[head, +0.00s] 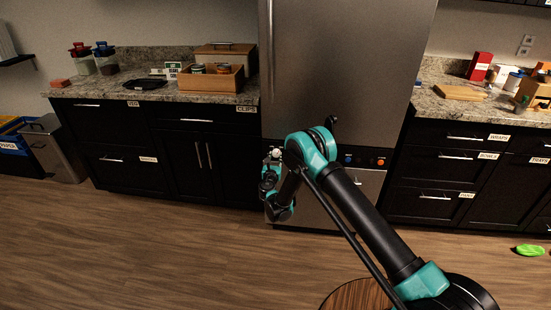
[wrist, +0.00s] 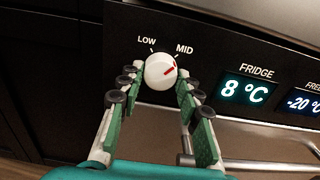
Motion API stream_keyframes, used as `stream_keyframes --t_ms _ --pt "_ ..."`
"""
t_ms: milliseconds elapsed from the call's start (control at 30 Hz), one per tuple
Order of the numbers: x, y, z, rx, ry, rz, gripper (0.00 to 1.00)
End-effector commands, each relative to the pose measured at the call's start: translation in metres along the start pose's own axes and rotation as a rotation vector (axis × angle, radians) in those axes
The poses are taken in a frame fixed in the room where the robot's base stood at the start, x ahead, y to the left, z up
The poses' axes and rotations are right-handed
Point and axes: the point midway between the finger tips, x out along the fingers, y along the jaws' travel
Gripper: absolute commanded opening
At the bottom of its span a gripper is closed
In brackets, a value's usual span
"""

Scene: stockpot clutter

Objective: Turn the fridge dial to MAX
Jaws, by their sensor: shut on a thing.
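The fridge dial (wrist: 157,71) is a round white knob on the dark control panel in the wrist view. Its red pointer mark lies on its right side and points right and slightly up, a little below the MID label. LOW shows at its upper left; no MAX label is visible, and the right finger covers part of the panel there. My gripper (wrist: 160,82) has its green fingers on both sides of the dial and is shut on it. In the head view my gripper (head: 270,172) is at the left end of the fridge's (head: 345,70) panel.
A lit FRIDGE display (wrist: 244,91) reads 8 °C, with a -20 °C display beside it at the right edge. A metal bar handle (wrist: 245,160) runs below the panel. Black cabinets (head: 125,150) flank the fridge; the wooden floor in front is mostly clear.

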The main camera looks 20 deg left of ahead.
Motion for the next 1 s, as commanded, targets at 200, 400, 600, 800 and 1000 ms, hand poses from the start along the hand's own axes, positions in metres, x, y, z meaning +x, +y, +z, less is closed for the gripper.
stream_keyframes --t_ms 200,400,600,800,1000 --pt "-0.0002 0.0002 -0.0001 0.031 0.0 0.0 0.05" --pt "-0.0002 0.0005 -0.0001 0.131 0.0 0.0 0.05" --pt "-0.0003 0.0009 0.0 0.297 0.0 0.0 0.05" --pt "-0.0004 0.0013 0.0002 0.488 0.0 0.0 0.05" --pt "-0.0005 0.0016 0.0004 0.679 0.0 0.0 0.05"
